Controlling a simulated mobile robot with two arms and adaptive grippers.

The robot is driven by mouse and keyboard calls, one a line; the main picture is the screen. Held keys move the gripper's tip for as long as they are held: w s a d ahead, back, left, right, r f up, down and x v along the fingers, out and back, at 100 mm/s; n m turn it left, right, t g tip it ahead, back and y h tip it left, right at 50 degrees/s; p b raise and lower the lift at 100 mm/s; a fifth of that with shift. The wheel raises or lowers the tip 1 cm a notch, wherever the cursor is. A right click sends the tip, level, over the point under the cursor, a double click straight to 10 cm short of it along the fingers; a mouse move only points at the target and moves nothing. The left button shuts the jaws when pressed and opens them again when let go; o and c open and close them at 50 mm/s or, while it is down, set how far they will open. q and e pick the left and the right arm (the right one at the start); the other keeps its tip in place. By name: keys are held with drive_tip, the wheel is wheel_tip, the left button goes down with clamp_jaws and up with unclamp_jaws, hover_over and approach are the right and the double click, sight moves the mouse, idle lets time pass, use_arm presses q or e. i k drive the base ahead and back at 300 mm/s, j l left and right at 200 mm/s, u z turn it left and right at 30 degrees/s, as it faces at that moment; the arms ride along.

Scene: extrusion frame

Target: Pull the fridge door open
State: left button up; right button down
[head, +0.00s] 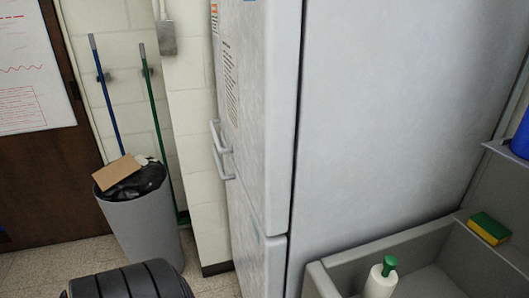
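The light grey fridge (390,110) stands in the middle and right of the head view, seen mostly from its side. Its upper door (262,110) faces left, and a lower door (258,255) sits under it. Both doors look shut, with only a narrow dark seam between them and the body. Paper notices are on the upper door. Neither gripper shows in this view, and nothing is seen touching the handles.
A grey bin (145,225) with a black liner and cardboard stands left of the fridge. A blue pole (106,95) and a green pole (157,130) lean on the wall. A grey sink (345,265) with a bottle (380,283) and sponge (488,228) lies at lower right.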

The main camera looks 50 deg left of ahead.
sight(260, 259)
drive_tip(key=u, duration=1.9)
